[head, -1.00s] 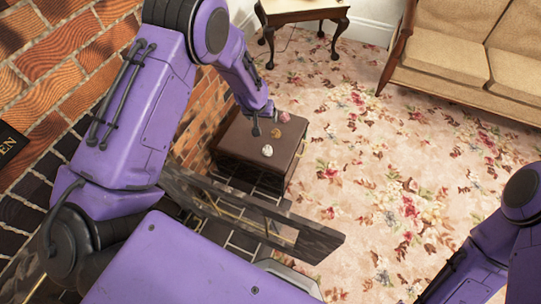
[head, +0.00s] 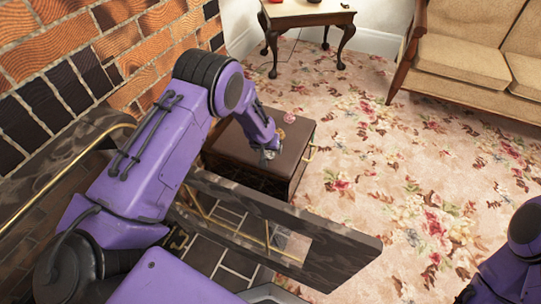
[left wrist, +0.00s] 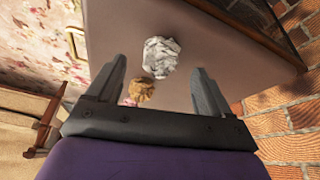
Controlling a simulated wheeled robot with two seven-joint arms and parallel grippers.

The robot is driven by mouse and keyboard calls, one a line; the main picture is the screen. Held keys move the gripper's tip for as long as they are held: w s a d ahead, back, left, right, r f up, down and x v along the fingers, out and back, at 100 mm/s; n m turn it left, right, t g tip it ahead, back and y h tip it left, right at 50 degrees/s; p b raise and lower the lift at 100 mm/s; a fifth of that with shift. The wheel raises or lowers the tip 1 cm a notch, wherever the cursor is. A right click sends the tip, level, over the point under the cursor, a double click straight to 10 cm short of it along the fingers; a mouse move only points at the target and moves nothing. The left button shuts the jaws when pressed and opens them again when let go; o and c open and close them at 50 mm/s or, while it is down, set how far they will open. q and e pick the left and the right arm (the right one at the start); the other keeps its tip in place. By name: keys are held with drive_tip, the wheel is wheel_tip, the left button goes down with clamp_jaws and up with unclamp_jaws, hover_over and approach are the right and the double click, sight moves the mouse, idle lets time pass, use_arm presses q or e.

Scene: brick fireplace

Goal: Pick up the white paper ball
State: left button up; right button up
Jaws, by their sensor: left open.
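The white paper ball (left wrist: 160,57) is a crumpled ball on the brown top of a low chest. In the left wrist view it lies ahead of and between the fingers of my left gripper (left wrist: 160,72), with space on both sides. The left gripper is open and empty. In the head view the left gripper (head: 268,157) is over the front part of the chest top (head: 299,130), and I cannot make out the white ball there. My right gripper is not in view; only part of the right arm shows.
A brown crumpled ball (left wrist: 146,90) and a pink one, partly hidden (left wrist: 130,101), lie near the white one. The pink ball also shows in the head view (head: 289,117). A dark fireplace fender (head: 335,240) stands before the chest. Brick wall is left; open carpet (head: 400,180) right.

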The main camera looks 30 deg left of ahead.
sight(269, 152)
use_arm(q)
drive_tip(key=b+x, duration=0.1)
drive_tip(key=x, duration=0.3)
drive_tip(key=shift+s, duration=0.2)
drive_tip(key=shift+r, duration=0.1)
drive_tip(key=c, duration=1.1)
